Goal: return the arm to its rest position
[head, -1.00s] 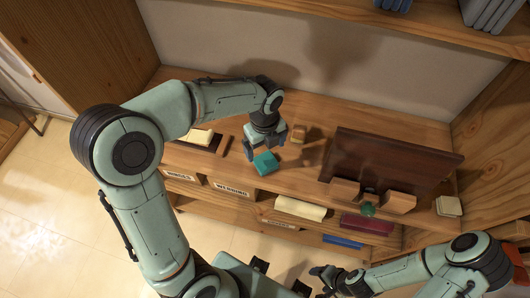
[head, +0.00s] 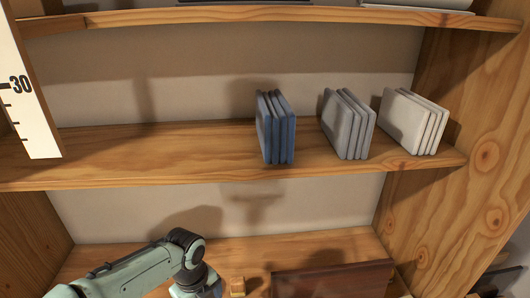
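My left arm comes in from the lower left in the head view. Its gripper (head: 198,284) is over the lower shelf board (head: 270,248), cut off by the bottom edge of the picture. The fingertips are hidden, so I cannot tell whether it is open or shut, or whether it holds anything. A small wooden block (head: 237,286) is just to its right. My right arm and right gripper are out of view.
A dark wooden board (head: 333,281) stands right of the block. Blue panels (head: 275,128), grey panels (head: 348,124) and pale panels (head: 412,122) stand on the middle shelf (head: 180,148). A ruler-like strip (head: 30,95) is at left. The middle shelf's left part is clear.

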